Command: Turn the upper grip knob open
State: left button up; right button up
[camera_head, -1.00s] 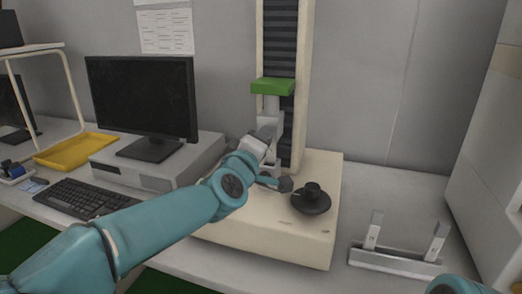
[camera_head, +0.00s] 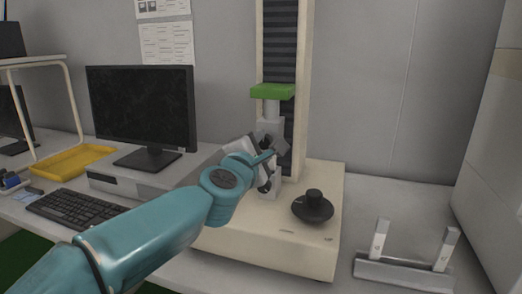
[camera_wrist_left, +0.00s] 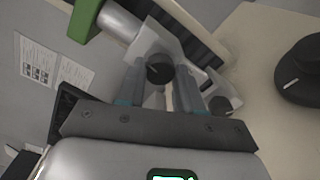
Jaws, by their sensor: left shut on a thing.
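The testing machine (camera_head: 290,230) stands on the bench, with a green crosshead (camera_head: 272,91) on its column. The pale upper grip (camera_head: 270,128) hangs below the crosshead. My left gripper (camera_wrist_left: 160,85) is at the upper grip, and its fingers lie on both sides of the dark upper grip knob (camera_wrist_left: 159,69), shut on it. In the head view the gripper and wrist partly hide the knob. The lower grip (camera_head: 270,184) stands just below, and a dark knob on it shows in the wrist view (camera_wrist_left: 221,105). My right gripper is out of view.
A black round dial (camera_head: 312,208) sits on the machine base to the right of the grips. A metal holder with two uprights (camera_head: 402,272) lies further right. A monitor (camera_head: 142,105), keyboard (camera_head: 75,205) and yellow tray (camera_head: 75,159) are on the left.

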pick_arm(q)
jog(key=shift+n, duration=0.9)
jog(key=o, duration=1)
jog(key=shift+o, duration=0.2)
jog(key=b+v, duration=0.2)
jog(key=v, duration=1.4)
jog(key=shift+s, duration=0.2)
